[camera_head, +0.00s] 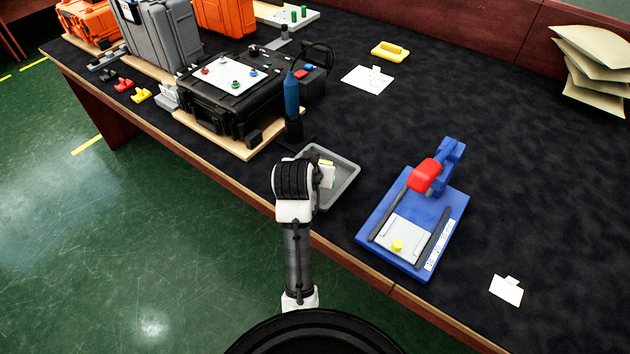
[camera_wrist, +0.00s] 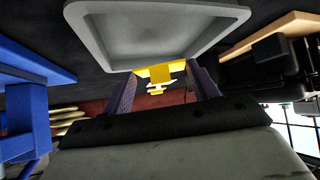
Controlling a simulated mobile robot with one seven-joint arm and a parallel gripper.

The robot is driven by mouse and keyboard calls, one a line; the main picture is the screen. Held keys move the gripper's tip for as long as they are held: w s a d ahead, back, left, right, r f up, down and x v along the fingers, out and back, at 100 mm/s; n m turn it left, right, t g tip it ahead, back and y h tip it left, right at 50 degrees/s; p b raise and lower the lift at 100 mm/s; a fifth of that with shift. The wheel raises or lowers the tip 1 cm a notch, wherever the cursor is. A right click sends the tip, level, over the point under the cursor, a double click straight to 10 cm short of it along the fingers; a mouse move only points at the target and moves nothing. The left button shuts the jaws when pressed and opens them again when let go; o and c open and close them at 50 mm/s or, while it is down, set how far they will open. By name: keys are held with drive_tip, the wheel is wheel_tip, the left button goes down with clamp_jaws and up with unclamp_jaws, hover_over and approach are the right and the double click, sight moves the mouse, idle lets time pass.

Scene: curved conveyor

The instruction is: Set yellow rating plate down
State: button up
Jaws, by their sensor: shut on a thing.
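My gripper (camera_head: 327,172) is shut on the yellow rating plate (camera_head: 327,162). Only a small part of the plate shows in the head view. In the wrist view the yellow plate (camera_wrist: 154,71) sits between the two dark fingers of my gripper (camera_wrist: 161,78). The grey tray (camera_head: 348,183) lies on the table beside and partly behind my gripper. In the wrist view the tray's rim (camera_wrist: 110,65) is close beyond the plate. I cannot tell whether the plate touches the tray.
A blue press (camera_head: 450,205) with a red head stands right of the tray. A black case (camera_head: 215,110) and a blue bottle-shaped tool (camera_head: 291,95) stand to the left. A yellow block (camera_head: 390,51) and white card (camera_head: 367,80) lie further back.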

drive_tip(key=shift+f, duration=2.3)
drive_tip(key=shift+f, duration=0.35)
